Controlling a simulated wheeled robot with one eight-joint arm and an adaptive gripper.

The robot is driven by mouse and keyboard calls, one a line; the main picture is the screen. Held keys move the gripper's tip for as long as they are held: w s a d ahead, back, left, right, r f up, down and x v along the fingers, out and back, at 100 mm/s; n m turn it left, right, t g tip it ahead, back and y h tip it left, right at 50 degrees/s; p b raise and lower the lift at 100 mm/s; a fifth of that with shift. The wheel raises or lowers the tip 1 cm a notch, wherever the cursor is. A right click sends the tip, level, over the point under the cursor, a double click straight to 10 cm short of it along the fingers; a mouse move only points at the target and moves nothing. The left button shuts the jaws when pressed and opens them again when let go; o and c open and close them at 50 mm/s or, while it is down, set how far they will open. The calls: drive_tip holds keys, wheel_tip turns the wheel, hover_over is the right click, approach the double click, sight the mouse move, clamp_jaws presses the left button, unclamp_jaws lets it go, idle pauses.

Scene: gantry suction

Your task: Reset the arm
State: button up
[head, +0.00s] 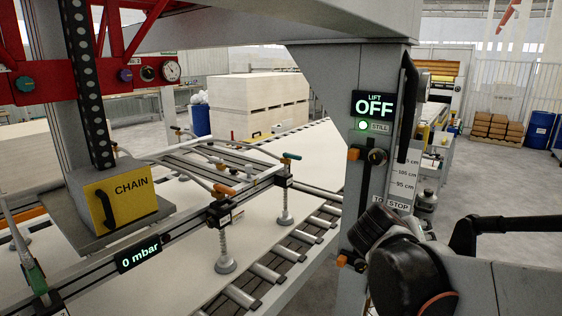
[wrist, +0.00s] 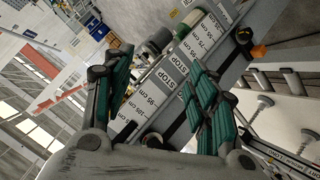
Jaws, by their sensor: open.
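My gripper (wrist: 158,72) shows in the wrist view with its two green-padded fingers spread apart. Nothing is between the pads, and the grey post with its height scale and STOP labels (wrist: 172,76) lies beyond them. In the head view my dark arm (head: 412,272) is bent in front of the lower part of the lift post (head: 375,130), at the lower right. The fingers cannot be made out in that view. The post display (head: 374,105) reads LIFT OFF, with a green light marked STILL.
A suction frame (head: 218,208) with cups hangs over a pale sheet (head: 165,215) and roller conveyor (head: 270,272) at left. Its display (head: 139,253) reads 0 mbar. A yellow CHAIN box (head: 122,200) is at left. Open floor (head: 500,180) lies right of the post.

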drive_tip(key=s+a+f+y, duration=0.2)
drive_tip(key=s+a+f, duration=0.1)
drive_tip(key=s, duration=0.3)
drive_tip(key=s+a+f+n+y+b, duration=0.1)
drive_tip(key=s+a+f+y, duration=0.2)
drive_tip(key=s, duration=0.4)
drive_tip(key=s+a+f+g+y+b, duration=0.1)
drive_tip(key=s+a+f+y, duration=0.2)
drive_tip(key=s, duration=0.3)
drive_tip(key=shift+s+a, duration=0.2)
drive_tip(key=shift+a, duration=0.6)
